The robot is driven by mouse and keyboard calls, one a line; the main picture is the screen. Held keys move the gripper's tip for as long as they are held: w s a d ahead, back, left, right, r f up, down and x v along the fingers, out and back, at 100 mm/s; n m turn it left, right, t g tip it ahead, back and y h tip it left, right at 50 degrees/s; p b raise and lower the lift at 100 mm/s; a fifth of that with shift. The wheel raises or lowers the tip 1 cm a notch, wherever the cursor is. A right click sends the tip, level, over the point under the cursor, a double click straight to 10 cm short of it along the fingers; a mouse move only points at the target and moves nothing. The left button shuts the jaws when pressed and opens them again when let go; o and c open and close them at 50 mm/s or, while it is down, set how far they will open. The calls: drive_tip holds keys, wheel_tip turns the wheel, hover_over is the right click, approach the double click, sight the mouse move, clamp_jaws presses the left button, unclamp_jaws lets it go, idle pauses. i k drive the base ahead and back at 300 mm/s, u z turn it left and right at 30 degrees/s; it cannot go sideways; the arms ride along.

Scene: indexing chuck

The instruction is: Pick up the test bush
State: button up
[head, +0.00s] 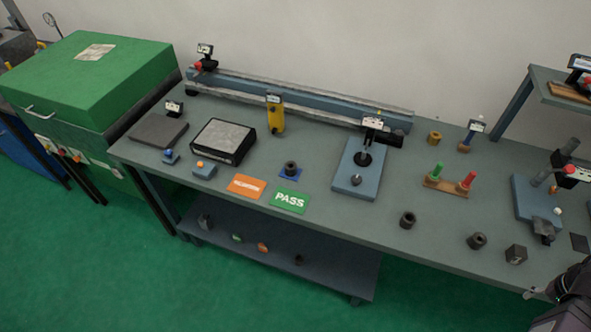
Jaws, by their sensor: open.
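Several small dark, hollow cylinders that look like bushes are in the head view. One dark bush (291,168) stands on a small blue pad near the middle of the bench, behind the green PASS card. Another dark bush (408,220) stands at the front of the bench, and a third dark bush (477,241) is to its right. No readable label shows which is the test bush. My gripper (537,294) is partly in view at the lower right, open, beside the bench's front edge. It is apart from all the bushes, and the frame edge cuts off the arm.
The bench (335,222) carries an orange card (246,186), the PASS card (289,201), a blue stand (357,181), a red and green plug gauge holder (446,185) and a dark block (516,254) near my gripper. Small parts lie on the lower shelf (330,277).

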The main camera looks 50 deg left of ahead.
sight(290, 167)
drive_tip(key=u, duration=1.2)
drive_tip(key=k, duration=0.3)
drive_tip(key=u, duration=0.85)
drive_tip(key=i, duration=0.45)
drive_tip(key=z, duration=0.05)
